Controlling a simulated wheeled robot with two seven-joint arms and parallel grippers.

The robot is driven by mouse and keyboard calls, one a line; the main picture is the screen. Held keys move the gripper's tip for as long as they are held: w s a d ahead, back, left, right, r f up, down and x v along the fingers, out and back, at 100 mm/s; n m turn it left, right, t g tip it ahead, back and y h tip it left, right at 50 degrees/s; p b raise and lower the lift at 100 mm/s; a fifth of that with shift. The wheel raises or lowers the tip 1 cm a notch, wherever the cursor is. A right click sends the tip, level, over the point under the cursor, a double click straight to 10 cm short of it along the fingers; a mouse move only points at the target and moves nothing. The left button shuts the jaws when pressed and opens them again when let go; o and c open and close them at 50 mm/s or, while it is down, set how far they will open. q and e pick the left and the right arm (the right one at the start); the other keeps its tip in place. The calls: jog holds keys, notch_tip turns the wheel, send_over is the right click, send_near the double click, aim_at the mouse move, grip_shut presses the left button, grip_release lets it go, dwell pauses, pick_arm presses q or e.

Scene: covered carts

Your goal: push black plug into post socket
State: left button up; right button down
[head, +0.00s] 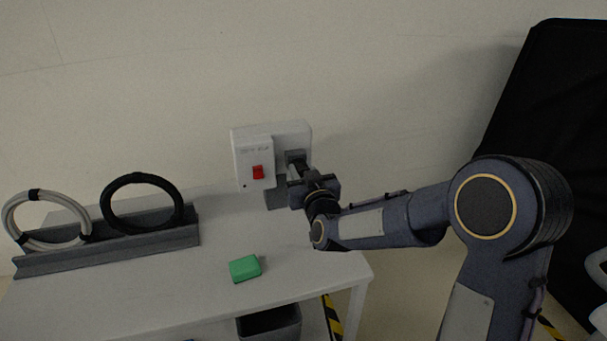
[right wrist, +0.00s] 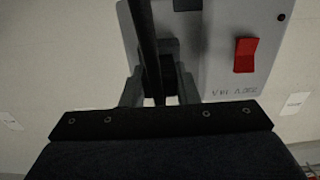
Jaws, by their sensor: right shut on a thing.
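The post socket unit is a white box (head: 252,150) with a red switch (head: 258,172), standing at the back of the white table. It also fills the upper right of the right wrist view (right wrist: 225,70). My right gripper (head: 297,174) is at the dark socket area on the box's right side. In the right wrist view its two grey fingers (right wrist: 160,92) are shut around a dark, upright piece, which I take as the black plug (right wrist: 148,45). The plug's tip is hidden, so I cannot tell how deep it sits. My left gripper is out of view.
A grey rack (head: 110,248) at the table's left holds a black cable coil (head: 108,205) and a grey cable coil (head: 8,215). A green block (head: 245,268) lies near the front. A dark bin (head: 270,325) is below. A black covered cart (head: 560,110) stands at right.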

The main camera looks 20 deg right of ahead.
jog(key=shift+w, duration=0.45)
jog(key=c, duration=1)
grip_release()
jog(key=shift+c, duration=0.2)
jog(key=s+b, duration=0.1)
jog(key=s, duration=0.6)
jog(key=shift+s+d, duration=0.15)
jog(key=shift+s, duration=0.25)
jog(key=shift+r, duration=0.1)
